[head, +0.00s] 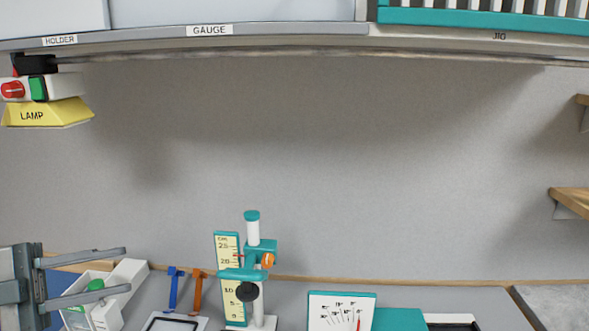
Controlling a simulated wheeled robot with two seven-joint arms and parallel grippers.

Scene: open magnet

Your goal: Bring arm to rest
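My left gripper (128,269) comes in at the lower left of the head view. Its two grey fingers point right and stand apart, with nothing held between them. It shows in front of a white box-like thing (130,275) with a green part on the bench, and I cannot tell how far it is above it. My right arm and gripper are not in view.
A teal height gauge (252,262) with a scale stands mid-bench. A blue tool (174,288) and an orange tool (197,290) are left of it; a dial meter (340,312) is right. Wooden shelves (572,201) are at right.

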